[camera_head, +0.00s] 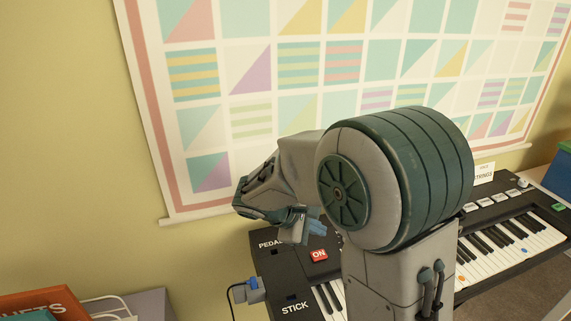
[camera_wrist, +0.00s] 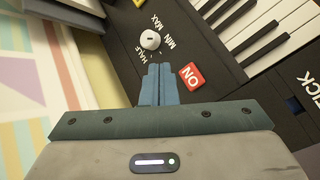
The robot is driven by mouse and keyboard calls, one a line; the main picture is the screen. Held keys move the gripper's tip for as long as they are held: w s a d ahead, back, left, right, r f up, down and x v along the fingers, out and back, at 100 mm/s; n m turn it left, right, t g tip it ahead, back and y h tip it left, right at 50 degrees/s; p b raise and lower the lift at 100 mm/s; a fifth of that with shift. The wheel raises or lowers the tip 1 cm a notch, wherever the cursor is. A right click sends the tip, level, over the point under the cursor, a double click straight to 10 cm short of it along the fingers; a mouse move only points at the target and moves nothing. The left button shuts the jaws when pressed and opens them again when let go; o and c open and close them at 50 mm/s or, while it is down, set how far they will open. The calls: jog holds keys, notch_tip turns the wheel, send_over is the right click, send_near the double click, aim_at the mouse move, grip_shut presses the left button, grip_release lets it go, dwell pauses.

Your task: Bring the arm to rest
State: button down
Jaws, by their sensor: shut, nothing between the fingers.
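My gripper (camera_head: 318,228) is at the end of my bent arm, above the left end of a black keyboard (camera_head: 272,270). In the wrist view its two blue fingers (camera_wrist: 158,85) are pressed together with nothing between them. The fingertips appear beside a white knob (camera_wrist: 150,40) marked MIN and MAX and a red ON button (camera_wrist: 192,76). I cannot tell whether they touch the keyboard. My arm hides the middle of the keyboard in the head view.
A blue plug (camera_head: 252,290) with a dark cable is at the keyboard's left side, by the STICK label. A patterned hanging (camera_head: 290,110) covers the wall behind. An orange box (camera_head: 40,306) is at the lower left, and a green-blue box (camera_head: 565,165) at the right edge.

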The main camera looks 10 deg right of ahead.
jog(key=s+r+m+y+p, duration=0.3)
jog(key=s+r+m+y, duration=0.1)
jog(key=s, duration=0.5)
jog(key=s+d+r+m+y+p, duration=0.1)
jog(key=s+r+m+y+p, duration=0.3)
jog(key=s+r+m, duration=0.3)
jog(key=shift+s+d+r+m+y, duration=0.15)
jog(key=shift+s+m+y, duration=0.15)
jog(key=shift+s+m, duration=0.55)
jog(key=shift+s, duration=0.15)
